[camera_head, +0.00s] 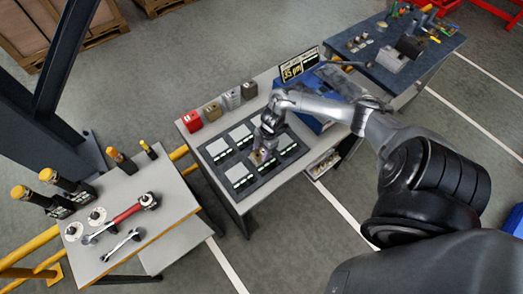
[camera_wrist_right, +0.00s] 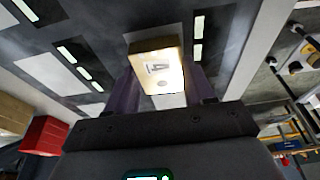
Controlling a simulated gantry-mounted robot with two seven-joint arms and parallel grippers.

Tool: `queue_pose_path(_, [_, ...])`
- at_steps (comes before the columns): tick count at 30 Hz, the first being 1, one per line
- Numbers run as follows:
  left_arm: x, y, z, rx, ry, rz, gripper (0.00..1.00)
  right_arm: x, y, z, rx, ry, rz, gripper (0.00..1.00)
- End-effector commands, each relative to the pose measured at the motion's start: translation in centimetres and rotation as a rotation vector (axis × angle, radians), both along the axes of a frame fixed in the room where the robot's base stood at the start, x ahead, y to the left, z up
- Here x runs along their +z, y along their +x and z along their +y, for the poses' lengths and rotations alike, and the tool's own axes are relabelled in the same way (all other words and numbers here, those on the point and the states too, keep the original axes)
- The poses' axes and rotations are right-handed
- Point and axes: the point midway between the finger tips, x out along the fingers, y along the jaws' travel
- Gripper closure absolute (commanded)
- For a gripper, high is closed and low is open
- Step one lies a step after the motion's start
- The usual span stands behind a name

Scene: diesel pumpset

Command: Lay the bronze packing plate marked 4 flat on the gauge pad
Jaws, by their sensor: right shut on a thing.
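The bronze packing plate (camera_wrist_right: 157,66) shows in the right wrist view with a dark 4 on its face. My right gripper (camera_wrist_right: 165,92) is shut on it, one finger at each side. In the head view the right gripper (camera_head: 263,153) is low over a dark mat, and only a small tan bit of the plate shows. The mat (camera_head: 233,170) carries several light grey squares with white label strips. Whether the plate touches the surface beneath is unclear. I cannot tell for certain which surface is the gauge pad. My left gripper is not in view.
Along the bench's back edge stand a red block (camera_head: 192,121), a brown block (camera_head: 212,112) and grey blocks. A display (camera_head: 299,66) reads 35 µm. A tool table (camera_head: 130,205) with wrenches stands left, and a dark table (camera_head: 420,70) with parts is back right.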

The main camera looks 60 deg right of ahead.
Motion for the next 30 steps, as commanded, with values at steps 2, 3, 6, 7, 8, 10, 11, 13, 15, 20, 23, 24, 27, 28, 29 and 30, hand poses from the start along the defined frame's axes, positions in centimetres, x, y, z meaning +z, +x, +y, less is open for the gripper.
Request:
queue_pose_path(2, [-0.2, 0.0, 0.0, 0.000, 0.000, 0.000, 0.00, -0.2, 0.1, 0.0, -0.001, 0.001, -0.003, 1.00])
queue_pose_path(3, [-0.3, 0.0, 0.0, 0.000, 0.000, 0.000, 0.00, -0.3, 0.1, 0.0, -0.001, 0.001, -0.003, 1.00])
queue_pose_path(6, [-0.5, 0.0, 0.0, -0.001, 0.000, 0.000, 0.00, -0.6, 0.1, 0.0, -0.001, 0.001, -0.003, 1.00])
queue_pose_path(7, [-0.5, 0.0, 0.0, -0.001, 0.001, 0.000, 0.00, -0.6, 0.1, 0.0, 0.000, 0.001, -0.003, 1.00])
queue_pose_path(8, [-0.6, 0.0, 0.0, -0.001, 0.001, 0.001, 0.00, -0.7, 0.1, 0.0, 0.000, 0.001, -0.003, 1.00])
queue_pose_path(10, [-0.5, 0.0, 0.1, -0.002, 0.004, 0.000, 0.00, -0.6, 0.1, 0.0, 0.000, 0.001, -0.003, 0.41])
queue_pose_path(11, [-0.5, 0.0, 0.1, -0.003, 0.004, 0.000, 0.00, -0.6, 0.1, 0.0, 0.000, 0.001, -0.003, 0.36])
queue_pose_path(13, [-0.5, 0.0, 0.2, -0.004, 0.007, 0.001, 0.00, -0.7, 0.1, 0.0, -0.001, 0.001, -0.003, 0.26])
queue_pose_path(15, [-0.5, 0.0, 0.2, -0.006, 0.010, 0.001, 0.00, -0.7, 0.1, 0.0, 0.000, 0.000, -0.001, 0.17])
queue_pose_path(20, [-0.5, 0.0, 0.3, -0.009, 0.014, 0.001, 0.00, -0.7, 0.0, 0.0, 0.000, 0.000, -0.001, 0.17])
queue_pose_path(23, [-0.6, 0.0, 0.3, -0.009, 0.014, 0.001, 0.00, -0.8, -0.1, 0.0, 0.000, 0.000, 0.001, 0.17])
queue_pose_path(24, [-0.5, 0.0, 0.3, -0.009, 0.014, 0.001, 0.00, -0.7, -0.1, 0.0, 0.000, 0.000, 0.001, 0.17])
queue_pose_path(27, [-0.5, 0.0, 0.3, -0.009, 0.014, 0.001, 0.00, -0.2, -0.1, -0.2, 0.000, 0.000, 0.000, 0.17])
queue_pose_path(28, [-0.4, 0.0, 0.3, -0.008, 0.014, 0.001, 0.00, 0.1, -0.1, -0.2, 0.000, 0.000, -0.001, 0.17])
queue_pose_path(29, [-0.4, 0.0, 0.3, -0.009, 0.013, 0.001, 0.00, 0.4, -0.1, -0.3, 0.000, 0.000, -0.001, 0.17])
queue_pose_path(30, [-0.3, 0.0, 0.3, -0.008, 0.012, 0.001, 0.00, 1.0, -0.2, -0.5, 0.000, -0.002, -0.002, 0.17])
